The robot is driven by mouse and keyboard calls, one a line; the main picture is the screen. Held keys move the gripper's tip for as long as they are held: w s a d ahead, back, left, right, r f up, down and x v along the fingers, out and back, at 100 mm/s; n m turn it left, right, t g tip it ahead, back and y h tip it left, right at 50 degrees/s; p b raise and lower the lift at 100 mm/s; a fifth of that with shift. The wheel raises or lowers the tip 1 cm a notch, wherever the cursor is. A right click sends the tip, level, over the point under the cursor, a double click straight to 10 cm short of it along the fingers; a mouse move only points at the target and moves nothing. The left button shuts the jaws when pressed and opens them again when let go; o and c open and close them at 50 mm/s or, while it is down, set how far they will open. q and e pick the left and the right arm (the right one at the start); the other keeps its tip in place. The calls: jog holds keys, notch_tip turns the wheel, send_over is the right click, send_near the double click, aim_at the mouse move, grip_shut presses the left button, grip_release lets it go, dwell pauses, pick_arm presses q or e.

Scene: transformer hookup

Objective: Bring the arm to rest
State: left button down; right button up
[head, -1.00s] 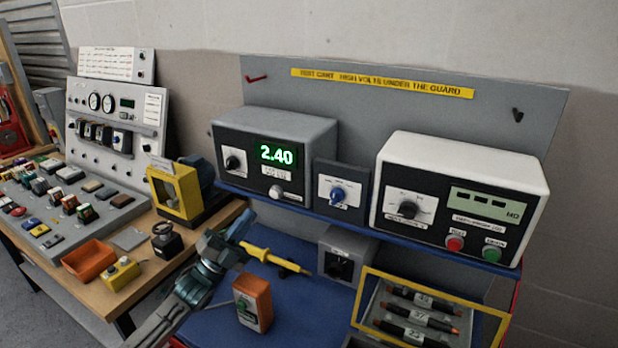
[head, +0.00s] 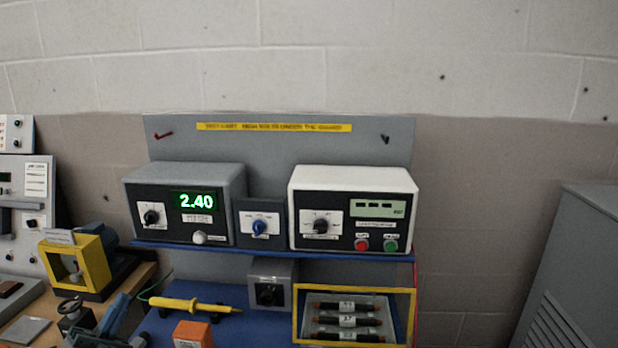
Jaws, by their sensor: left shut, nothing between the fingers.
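My left gripper (head: 117,310) is at the bottom left of the head view, shut and empty, partly cut off by the lower edge. It is left of a yellow probe (head: 185,304), which lies on the blue cart top (head: 232,294) with a green lead at its left end. An orange box (head: 193,334) stands in front of the probe, cut off by the bottom edge. My right gripper is not in view.
On the blue shelf stand a grey unit (head: 180,172) reading 2.40, a blue-knob switch box (head: 261,224) and a white tester (head: 350,178). A yellow-framed tray (head: 296,318) holds dark cylinders. A yellow guarded machine (head: 62,245) stands left. A grey cabinet (head: 575,270) is far right.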

pick_arm(q)
jog(key=s+d+f+n+g+y, duration=0.3)
jog(key=f+n+g+y, duration=0.15)
jog(key=f+n, duration=0.35)
jog(key=s+d+f+n+g+y, duration=0.35)
jog(key=f+n+y, duration=0.2)
jog(key=f, duration=0.45)
jog(key=s+d+f+n+g+y, duration=0.1)
jog(key=s+f+n+g, duration=0.2)
jog(key=s, duration=0.5)
jog(key=s+d+f+n+g+y, duration=0.1)
jog(key=s+f+g, duration=0.2)
jog(key=s+g, duration=0.3)
jog(key=s+d+f+n+g+y, duration=0.1)
jog(key=s+f+n+g, duration=0.2)
jog(key=s, duration=0.6)
notch_tip(320, 180, down, 32)
jog(key=a+g+b, duration=0.1)
jog(key=a, duration=0.2)
jog(key=s+f+g, duration=0.1)
jog(key=s+f, duration=1.7)
jog(key=shift+s+a+f+b, duration=0.15)
jog(key=shift+s+a+b, duration=0.2)
jog(key=shift+s+a, duration=0.05)
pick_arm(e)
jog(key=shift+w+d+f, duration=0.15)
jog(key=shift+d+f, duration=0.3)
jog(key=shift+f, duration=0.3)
